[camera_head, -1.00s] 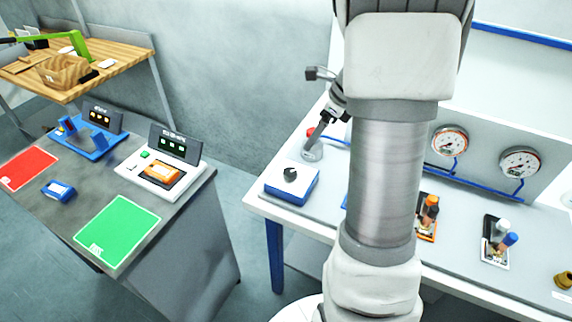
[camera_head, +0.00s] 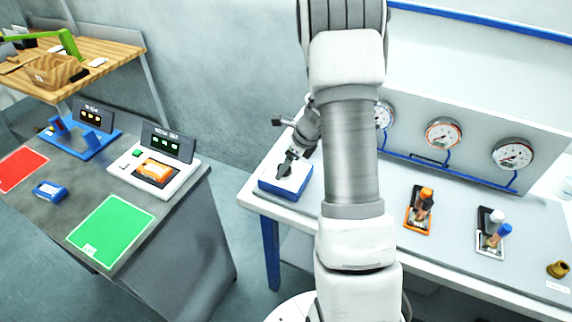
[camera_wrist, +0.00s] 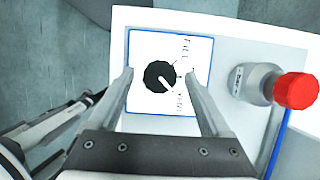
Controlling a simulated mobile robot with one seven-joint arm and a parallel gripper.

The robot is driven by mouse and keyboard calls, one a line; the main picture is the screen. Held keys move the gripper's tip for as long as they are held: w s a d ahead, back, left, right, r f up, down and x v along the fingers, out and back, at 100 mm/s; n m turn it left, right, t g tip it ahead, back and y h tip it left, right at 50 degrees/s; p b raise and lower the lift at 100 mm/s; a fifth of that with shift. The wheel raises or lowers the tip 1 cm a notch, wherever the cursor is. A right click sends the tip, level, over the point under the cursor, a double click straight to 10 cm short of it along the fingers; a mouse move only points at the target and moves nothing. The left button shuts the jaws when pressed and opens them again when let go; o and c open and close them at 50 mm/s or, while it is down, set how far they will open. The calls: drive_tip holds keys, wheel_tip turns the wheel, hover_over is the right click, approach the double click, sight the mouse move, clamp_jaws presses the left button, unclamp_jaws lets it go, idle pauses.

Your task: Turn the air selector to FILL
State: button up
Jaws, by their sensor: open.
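The air selector (camera_wrist: 160,75) is a black round knob with a white pointer line on a white plate with a blue border. FILL is lettered along the upper right of the plate; a lower label is partly legible. The pointer slants toward the lower right, away from FILL. My gripper (camera_wrist: 159,77) is open, with one fingertip left and one right of the knob in the wrist view. Contact cannot be told. In the head view my gripper (camera_head: 287,166) is over the blue-sided selector box (camera_head: 283,190) and hides most of the knob.
A grey fitting with a red cap (camera_wrist: 296,91) stands right of the selector in the wrist view. Gauges (camera_head: 443,133) line the panel behind the bench (camera_head: 375,222). An orange-based valve (camera_head: 420,210) stands farther right. A side table holds a green mat (camera_head: 110,228).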

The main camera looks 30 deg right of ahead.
drive_tip(key=shift+f, duration=0.1)
clamp_jaws()
idle(0.4)
drive_tip(key=shift+w+n, duration=0.1)
drive_tip(key=shift+n, duration=0.3)
drive_tip(key=n+g+y, duration=0.1)
drive_tip(key=n, duration=0.3)
drive_tip(key=shift+w+b, duration=0.1)
drive_tip(key=shift+b, duration=0.2)
drive_tip(key=n+g, duration=0.1)
drive_tip(key=n, duration=0.1)
drive_tip(key=n+g, duration=0.1)
drive_tip(key=n, duration=0.1)
drive_tip(key=shift+w+n+y+b, duration=0.15)
drive_tip(key=shift+n+y+b, duration=0.15)
drive_tip(key=shift+y, duration=0.1)
drive_tip(key=n, duration=0.2)
drive_tip(key=n+g, duration=0.1)
drive_tip(key=n, duration=0.1)
drive_tip(key=shift+w+g+b, duration=0.1)
drive_tip(key=shift+g+b, duration=0.2)
drive_tip(key=n, duration=0.2)
drive_tip(key=n+g+h, duration=0.1)
drive_tip(key=n, duration=0.1)
drive_tip(key=shift+w+g, duration=0.1)
drive_tip(key=shift+g, duration=0.2)
drive_tip(key=shift+n, duration=0.4)
